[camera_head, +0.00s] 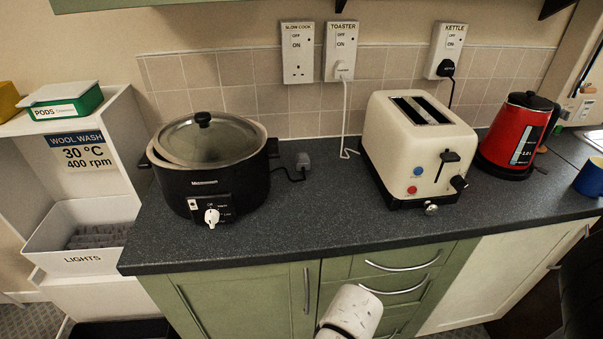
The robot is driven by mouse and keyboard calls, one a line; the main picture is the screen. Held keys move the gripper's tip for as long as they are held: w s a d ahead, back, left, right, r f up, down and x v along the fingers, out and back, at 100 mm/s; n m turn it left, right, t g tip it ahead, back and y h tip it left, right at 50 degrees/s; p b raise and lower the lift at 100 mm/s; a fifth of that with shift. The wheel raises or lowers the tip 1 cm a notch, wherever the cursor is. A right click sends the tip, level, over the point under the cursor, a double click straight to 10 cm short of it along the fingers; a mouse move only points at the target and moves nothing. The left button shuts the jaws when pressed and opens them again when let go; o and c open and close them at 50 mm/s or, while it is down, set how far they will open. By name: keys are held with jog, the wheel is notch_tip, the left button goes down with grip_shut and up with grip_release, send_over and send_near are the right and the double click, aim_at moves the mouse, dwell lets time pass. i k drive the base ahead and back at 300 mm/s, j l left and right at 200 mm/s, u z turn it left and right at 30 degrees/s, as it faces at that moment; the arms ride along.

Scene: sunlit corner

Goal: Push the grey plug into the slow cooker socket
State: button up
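The grey plug (303,161) lies on the dark worktop just right of the slow cooker (205,178), near the tiled wall. A short dark cord runs from it towards the cooker. The slow cooker is black with a glass lid and a white knob. The slow cooker socket (298,72) is a white wall plate labelled "SLOW COOK", above and behind the plug, and its holes are empty. A white part of my arm shows at the bottom centre, in front of the cupboards. My gripper's fingers do not show.
A cream toaster (410,150) stands right of the plug, with its white plug in the toaster socket (341,50). A red kettle (514,135) stands farther right, its black plug in the kettle socket (446,48). The worktop (310,220) is clear in front of the grey plug.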

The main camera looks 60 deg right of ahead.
aim_at(303, 161)
jog(key=k, duration=0.65)
jog(key=z, duration=2.15)
jog(key=k+j, duration=0.15)
jog(key=j, duration=0.2)
jog(key=k+j, duration=0.1)
jog(key=j, duration=0.2)
jog(key=k+j, duration=0.15)
jog(key=j, duration=0.2)
jog(key=k+j, duration=0.15)
jog(key=j, duration=0.15)
